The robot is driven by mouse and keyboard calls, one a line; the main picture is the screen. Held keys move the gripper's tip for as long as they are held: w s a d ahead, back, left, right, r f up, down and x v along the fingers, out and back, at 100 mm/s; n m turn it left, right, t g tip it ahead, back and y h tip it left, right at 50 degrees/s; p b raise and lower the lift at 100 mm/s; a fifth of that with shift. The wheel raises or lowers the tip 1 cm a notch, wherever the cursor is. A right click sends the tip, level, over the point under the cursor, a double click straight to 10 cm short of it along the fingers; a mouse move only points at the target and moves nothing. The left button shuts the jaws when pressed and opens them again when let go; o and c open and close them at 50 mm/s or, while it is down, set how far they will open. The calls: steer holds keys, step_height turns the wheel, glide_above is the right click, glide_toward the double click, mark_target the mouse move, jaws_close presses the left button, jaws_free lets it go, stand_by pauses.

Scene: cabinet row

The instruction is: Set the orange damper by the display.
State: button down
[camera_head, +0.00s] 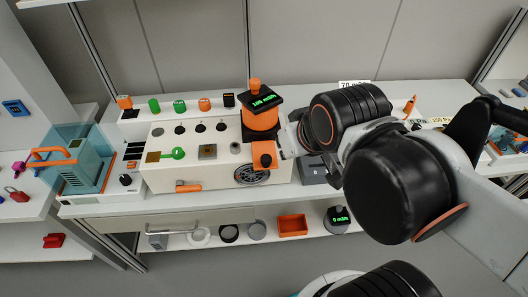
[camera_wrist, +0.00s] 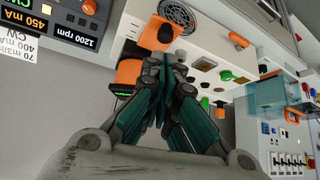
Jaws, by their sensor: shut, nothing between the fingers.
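The orange damper (camera_head: 261,119) is a round orange body on the pale cabinet, with a black tilted display (camera_head: 262,101) on top reading about 100 m3/h in green. An orange knob (camera_head: 254,84) stands above it, and an orange block-like lever (camera_head: 263,153) sits below, over the round fan grille (camera_head: 252,175). In the wrist view the lever (camera_wrist: 157,34) is just beyond my fingertips, and the orange body (camera_wrist: 128,72) is beside them. My gripper (camera_wrist: 164,60) is shut and empty, close to the lever; I cannot tell whether it touches. My wrist hides its tips in the head view.
A label (camera_head: 354,84) reading 70 m3/h stands behind my arm; the wrist view shows a white label (camera_wrist: 16,50). An orange tray (camera_head: 292,225) is below.

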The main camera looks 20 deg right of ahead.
stand_by(0.3)
steer(key=c, duration=1.6)
jaws_free()
steer(key=shift+w+r, duration=0.1)
steer(key=shift+r, duration=0.05)
steer(key=shift+c, duration=0.2)
steer(key=o, duration=0.3)
steer(key=shift+w+r+p, duration=0.2)
steer(key=shift+p, duration=0.15)
steer(key=m+g+p, duration=0.7)
steer(key=p, duration=0.1)
glide_above(266, 157)
step_height(266, 157, down, 14)
steer(key=b, duration=0.4)
steer(key=shift+f, duration=0.2)
